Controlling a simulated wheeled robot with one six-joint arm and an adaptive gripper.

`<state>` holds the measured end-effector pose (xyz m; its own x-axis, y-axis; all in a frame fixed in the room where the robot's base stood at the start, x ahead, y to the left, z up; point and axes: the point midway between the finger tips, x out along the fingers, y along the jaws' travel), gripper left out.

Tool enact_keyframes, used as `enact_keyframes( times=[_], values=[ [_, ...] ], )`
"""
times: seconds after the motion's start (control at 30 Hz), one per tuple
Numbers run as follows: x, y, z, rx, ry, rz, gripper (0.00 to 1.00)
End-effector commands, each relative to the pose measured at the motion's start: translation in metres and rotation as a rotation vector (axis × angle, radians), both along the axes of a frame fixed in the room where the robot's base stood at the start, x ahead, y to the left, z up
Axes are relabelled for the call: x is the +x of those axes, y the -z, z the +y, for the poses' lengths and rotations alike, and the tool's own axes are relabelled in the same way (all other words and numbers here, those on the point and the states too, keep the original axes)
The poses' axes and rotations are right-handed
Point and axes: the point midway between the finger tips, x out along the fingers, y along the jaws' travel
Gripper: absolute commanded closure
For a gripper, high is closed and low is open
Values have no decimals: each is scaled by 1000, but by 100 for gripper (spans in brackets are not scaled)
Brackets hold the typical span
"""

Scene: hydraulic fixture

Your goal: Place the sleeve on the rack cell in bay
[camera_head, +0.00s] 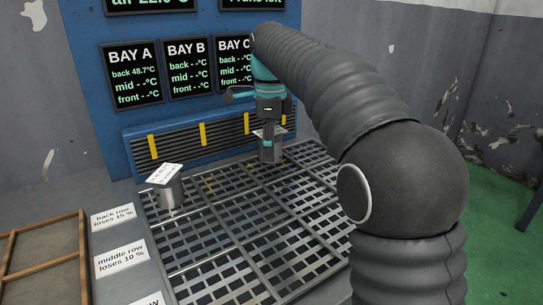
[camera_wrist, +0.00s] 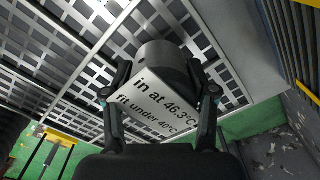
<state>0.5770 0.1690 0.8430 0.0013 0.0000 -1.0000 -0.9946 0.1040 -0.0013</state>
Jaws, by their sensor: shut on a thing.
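A grey metal sleeve (camera_wrist: 165,62) with a white label reading "in at 46.3°C, fit under 40°C" sits between the two fingers of my gripper (camera_wrist: 158,76) in the wrist view. In the head view, my gripper (camera_head: 268,128) points down at the back right of the rack, below the BAY C sign. The held sleeve (camera_head: 269,154) is upright there, partly hidden by the gripper; I cannot tell whether it touches the grid. The rack (camera_head: 222,232) is a metal grid split into cells by bars. A second labelled sleeve (camera_head: 170,193) stands in the back left cell, below BAY A.
Signs for BAY A (camera_head: 132,74), BAY B (camera_head: 188,67) and BAY C (camera_head: 234,62) hang on a blue panel; only BAY A back shows a value, 48.7°C. A slatted vent (camera_head: 180,143) with yellow strips lies behind the rack. Row labels (camera_head: 114,215) and a wooden-framed tray (camera_head: 45,262) are left.

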Motion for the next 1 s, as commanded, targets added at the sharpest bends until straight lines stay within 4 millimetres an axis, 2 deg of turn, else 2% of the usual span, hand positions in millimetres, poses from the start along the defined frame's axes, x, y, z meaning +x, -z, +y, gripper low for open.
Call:
enact_keyframes(
  times=[0.1,0.2,0.6,0.63,0.7,0.73,1.0],
  values=[
    [-1,17,-1,0,0,0,98],
    [-1,24,-1,0,1,-1,98],
    [-1,28,0,0,0,-1,98],
    [-1,29,0,0,0,0,41],
    [-1,28,0,0,-1,0,23],
    [-1,28,0,0,-1,0,18],
    [-1,28,0,0,-1,0,18]
  ],
)
